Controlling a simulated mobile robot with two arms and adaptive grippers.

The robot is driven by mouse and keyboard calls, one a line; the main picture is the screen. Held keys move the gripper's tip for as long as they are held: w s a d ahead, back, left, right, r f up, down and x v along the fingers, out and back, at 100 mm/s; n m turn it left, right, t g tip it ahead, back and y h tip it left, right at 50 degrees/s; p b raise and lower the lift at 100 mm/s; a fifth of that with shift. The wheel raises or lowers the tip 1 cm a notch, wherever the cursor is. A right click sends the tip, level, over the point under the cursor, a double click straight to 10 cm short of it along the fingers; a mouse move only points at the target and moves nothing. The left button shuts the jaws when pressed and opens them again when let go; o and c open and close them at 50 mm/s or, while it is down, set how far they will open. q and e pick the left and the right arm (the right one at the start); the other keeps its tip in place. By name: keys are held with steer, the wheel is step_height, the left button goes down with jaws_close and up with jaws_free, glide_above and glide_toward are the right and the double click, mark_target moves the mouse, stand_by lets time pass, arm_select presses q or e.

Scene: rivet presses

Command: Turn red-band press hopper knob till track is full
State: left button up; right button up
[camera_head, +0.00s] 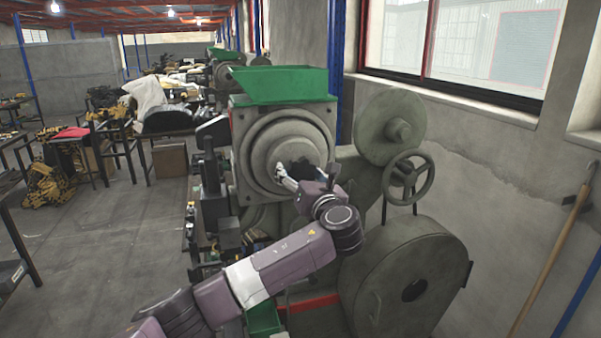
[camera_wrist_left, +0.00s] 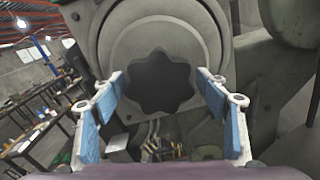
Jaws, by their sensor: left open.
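The press (camera_head: 341,205) is a large grey-green machine with a green hopper tray (camera_head: 282,87) on top. Its round housing (camera_head: 258,166) faces me, and a dark, lobed knob (camera_wrist_left: 162,82) sits at its centre. In the head view my left gripper (camera_head: 290,172) is at the housing, partly covering the knob. In the left wrist view the left gripper (camera_wrist_left: 165,97) is open, with its blue-padded fingers on either side of the knob and a visible gap to each. The track's fill cannot be made out. My right gripper is not in view.
A handwheel (camera_head: 408,178) and large flywheel (camera_head: 405,285) stand right of the housing. A red band (camera_head: 314,302) shows low on the press. A concrete wall with windows closes the right side. Benches (camera_head: 118,150) stand at left, with open floor (camera_head: 110,235) between.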

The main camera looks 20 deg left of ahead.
arm_select(q)
steer(key=c, duration=1.2)
steer(key=shift+n, duration=0.3)
